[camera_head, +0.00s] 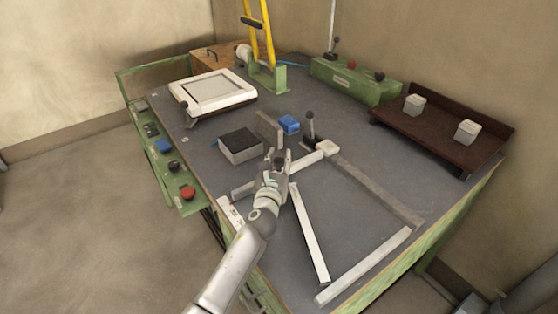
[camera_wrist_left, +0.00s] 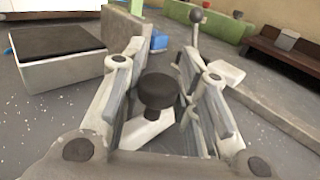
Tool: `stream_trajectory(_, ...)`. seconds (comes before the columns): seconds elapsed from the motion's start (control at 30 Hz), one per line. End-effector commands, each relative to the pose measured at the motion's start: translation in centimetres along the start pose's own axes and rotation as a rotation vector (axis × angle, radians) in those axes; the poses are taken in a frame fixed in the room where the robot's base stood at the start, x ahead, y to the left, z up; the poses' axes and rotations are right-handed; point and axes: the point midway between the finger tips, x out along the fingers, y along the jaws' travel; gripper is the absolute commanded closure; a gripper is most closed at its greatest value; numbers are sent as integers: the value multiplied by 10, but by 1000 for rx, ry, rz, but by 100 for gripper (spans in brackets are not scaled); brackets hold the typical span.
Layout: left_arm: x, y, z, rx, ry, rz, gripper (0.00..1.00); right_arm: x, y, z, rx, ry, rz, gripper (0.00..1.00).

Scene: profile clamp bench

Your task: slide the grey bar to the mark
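A light grey bar (camera_head: 308,161) lies across the bench, partly hidden under my left gripper (camera_head: 278,158). In the left wrist view a dark round knob (camera_wrist_left: 157,90) stands over a pale grey bar (camera_wrist_left: 148,128), between the fingers of my left gripper (camera_wrist_left: 160,52). The fingers are apart, with space visible on both sides of the knob. A lever (camera_head: 310,122) with a black ball stands at the bar's far end, near a pale block (camera_head: 328,148). I cannot make out the mark. My right gripper is not in view.
Another pale bar (camera_head: 310,235) runs toward the front, with a pale strip (camera_head: 362,266) at the front edge and a flat grey rail (camera_head: 375,190) at right. A black-topped box (camera_head: 240,153) and blue block (camera_head: 289,124) stand close to the gripper.

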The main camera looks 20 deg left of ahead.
Motion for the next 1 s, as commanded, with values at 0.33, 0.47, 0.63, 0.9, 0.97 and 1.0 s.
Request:
stream_trajectory(0.33, -1, -1, 0, 0, 1, -1, 100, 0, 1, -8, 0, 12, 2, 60)
stream_trajectory(0.47, -11, -11, 0, 1, 2, -2, 100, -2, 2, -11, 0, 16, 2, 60)
stream_trajectory(0.63, -22, -22, -1, 0, 2, 0, 100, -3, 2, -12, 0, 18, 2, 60)
stream_trajectory(0.9, -21, -21, 0, 0, 1, 0, 63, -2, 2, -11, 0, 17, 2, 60)
stream_trajectory(0.97, -21, -21, 0, 0, 1, 0, 55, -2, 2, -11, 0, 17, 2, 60)
stream_trajectory(1.0, -21, -21, 0, 0, 1, 0, 51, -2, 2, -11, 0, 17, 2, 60)
